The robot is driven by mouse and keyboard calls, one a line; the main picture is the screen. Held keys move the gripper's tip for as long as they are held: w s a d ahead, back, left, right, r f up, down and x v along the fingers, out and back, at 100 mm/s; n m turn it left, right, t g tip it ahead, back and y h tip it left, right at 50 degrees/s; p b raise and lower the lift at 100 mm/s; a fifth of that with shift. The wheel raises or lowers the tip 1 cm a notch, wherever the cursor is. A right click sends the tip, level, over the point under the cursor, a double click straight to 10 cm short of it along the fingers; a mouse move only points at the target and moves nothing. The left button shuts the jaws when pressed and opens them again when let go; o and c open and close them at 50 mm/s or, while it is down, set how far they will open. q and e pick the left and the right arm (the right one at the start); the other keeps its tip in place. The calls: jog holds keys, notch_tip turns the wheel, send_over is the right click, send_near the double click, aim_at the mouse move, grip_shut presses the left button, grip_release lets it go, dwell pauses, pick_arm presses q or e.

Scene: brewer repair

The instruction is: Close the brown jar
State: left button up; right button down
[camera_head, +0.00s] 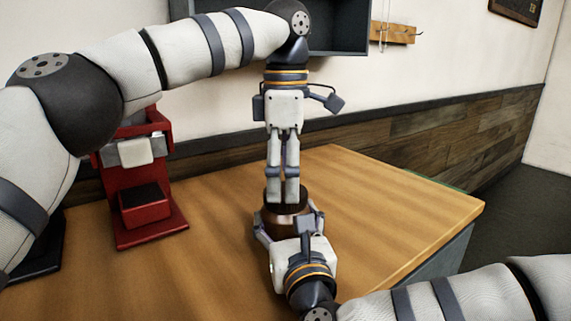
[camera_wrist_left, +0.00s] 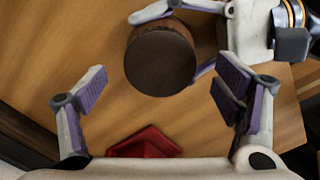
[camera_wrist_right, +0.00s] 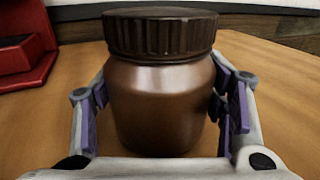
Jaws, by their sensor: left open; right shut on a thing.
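The brown jar (camera_wrist_right: 160,105) stands upright on the table, with a dark ribbed lid (camera_wrist_right: 160,32) sitting on its mouth. I cannot tell whether the lid is screwed tight. In the head view the jar (camera_head: 284,223) is partly hidden by my grippers. My right gripper (camera_head: 288,218) is shut on the jar's body, one finger on each side. My left gripper (camera_head: 284,200) is above the lid, pointing down, with its fingers at the lid's height in the head view. In the left wrist view its fingers (camera_wrist_left: 163,95) are spread apart and the lid (camera_wrist_left: 160,60) lies beyond them, not between the pads.
A red brewer (camera_head: 140,185) stands on the wooden table (camera_head: 390,205) to the left of the jar. A grey wall shelf (camera_head: 340,35) and a hook rack (camera_head: 393,33) are on the back wall. The table to the right of the jar is clear up to its edge.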

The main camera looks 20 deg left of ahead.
pick_arm(q)
notch_tip(320, 180, up, 6)
jog(key=shift+f, duration=0.15)
pick_arm(e)
jog(key=shift+c, duration=1.3)
grip_release()
jog(key=v, duration=1.2)
